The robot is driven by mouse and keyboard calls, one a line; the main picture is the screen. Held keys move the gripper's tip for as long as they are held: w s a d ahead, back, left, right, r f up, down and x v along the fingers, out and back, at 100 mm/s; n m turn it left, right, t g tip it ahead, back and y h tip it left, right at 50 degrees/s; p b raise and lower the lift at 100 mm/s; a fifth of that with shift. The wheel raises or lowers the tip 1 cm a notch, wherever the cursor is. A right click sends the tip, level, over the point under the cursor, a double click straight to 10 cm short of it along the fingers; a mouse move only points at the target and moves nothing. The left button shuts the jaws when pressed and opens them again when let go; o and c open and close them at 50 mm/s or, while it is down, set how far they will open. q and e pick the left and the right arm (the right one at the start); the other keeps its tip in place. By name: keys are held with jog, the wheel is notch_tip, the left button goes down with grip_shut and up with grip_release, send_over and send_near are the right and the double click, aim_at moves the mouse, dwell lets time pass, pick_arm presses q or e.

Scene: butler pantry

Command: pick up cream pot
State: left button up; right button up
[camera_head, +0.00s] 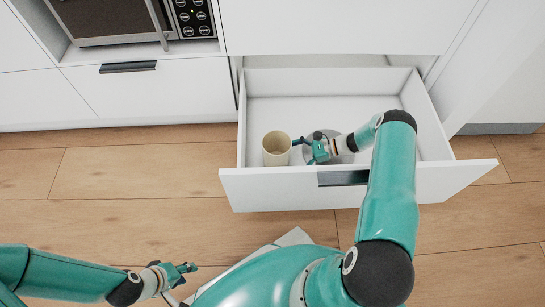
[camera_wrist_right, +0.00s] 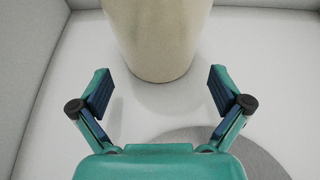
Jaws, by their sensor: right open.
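The cream pot (camera_head: 277,149) stands upright inside the open white drawer, near its front left corner. In the right wrist view the pot (camera_wrist_right: 158,40) fills the top middle, its upper part out of frame. My right gripper (camera_head: 300,143) is inside the drawer, just right of the pot. Its two fingers (camera_wrist_right: 160,88) are spread wide, pointing at the pot, with a gap between them and no contact that I can see. My left gripper (camera_head: 190,275) is low over the floor at the left, away from the drawer; its finger opening is too small to judge.
The open drawer (camera_head: 270,190) has walls on all sides and a dark front handle (camera_head: 342,178). A grey round thing (camera_head: 345,158) lies on its bottom beneath my right gripper. An oven (camera_head: 110,20) is at the upper left. The wooden floor at left is clear.

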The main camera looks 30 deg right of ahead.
jog(key=shift+b+x, duration=0.9)
jog(key=shift+x, duration=2.1)
jog(key=shift+r, duration=0.15)
jog(key=c, duration=0.9)
jog(key=shift+w+r, duration=0.1)
